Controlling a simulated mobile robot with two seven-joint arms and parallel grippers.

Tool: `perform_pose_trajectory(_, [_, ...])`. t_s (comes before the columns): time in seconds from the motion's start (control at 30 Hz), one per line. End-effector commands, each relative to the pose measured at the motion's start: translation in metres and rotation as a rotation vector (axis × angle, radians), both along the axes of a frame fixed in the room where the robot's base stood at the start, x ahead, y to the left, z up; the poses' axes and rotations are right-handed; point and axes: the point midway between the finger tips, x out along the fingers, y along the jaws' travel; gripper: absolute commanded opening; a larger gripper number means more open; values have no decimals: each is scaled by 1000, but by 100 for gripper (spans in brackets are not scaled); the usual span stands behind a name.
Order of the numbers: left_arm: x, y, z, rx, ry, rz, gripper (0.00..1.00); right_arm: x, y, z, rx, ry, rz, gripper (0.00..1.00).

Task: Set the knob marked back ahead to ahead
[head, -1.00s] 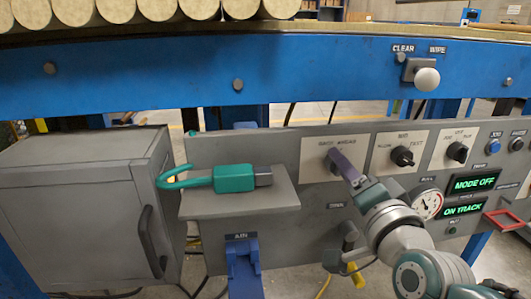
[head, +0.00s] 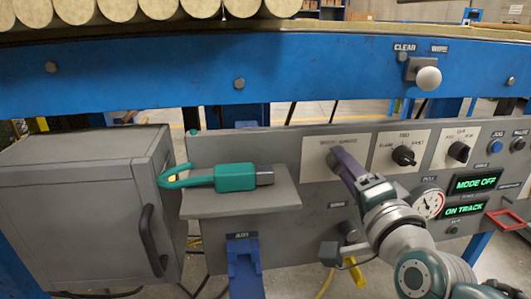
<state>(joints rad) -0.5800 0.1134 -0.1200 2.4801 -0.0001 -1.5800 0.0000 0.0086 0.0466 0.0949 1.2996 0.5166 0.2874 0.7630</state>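The back/ahead knob sits on a pale label plate (head: 317,154) on the grey control panel. Its lettering is blurred, and the knob itself is hidden behind my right gripper. My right gripper (head: 340,163) reaches up from the lower right, with its purple fingers at the middle of that plate. Whether the fingers are closed on the knob cannot be told. My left gripper is not in view.
Two more knobs, a slow/fast one (head: 403,156) and another (head: 458,151), sit to the right. Green displays (head: 474,184) read MODE OFF and ON TRACK. A green hooked tool (head: 232,177) lies on a shelf. A grey cabinet (head: 75,210) stands left.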

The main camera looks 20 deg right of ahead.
Motion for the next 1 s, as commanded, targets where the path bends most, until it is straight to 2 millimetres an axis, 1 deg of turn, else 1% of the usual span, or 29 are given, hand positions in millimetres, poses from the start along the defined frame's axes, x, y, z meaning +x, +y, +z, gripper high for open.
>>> perform_pose_trajectory(0.03, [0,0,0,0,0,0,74,0,0,0,0,0,0,53])
perform_pose_trajectory(0.2, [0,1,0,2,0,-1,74,0,0,0,-1,0,0,72])
perform_pose_trajectory(0.23, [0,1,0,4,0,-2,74,0,0,0,-2,0,0,74])
perform_pose_trajectory(0.43, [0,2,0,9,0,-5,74,0,0,0,-2,0,0,74])
perform_pose_trajectory(0.53, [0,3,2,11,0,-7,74,-4,1,1,-3,2,1,74])
perform_pose_trajectory(0.67, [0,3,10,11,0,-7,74,-22,5,1,-2,4,1,74])
perform_pose_trajectory(0.9, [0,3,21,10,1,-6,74,-70,17,1,-3,5,0,74])
perform_pose_trajectory(1.0, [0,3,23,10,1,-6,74,-85,21,0,-2,4,1,74])
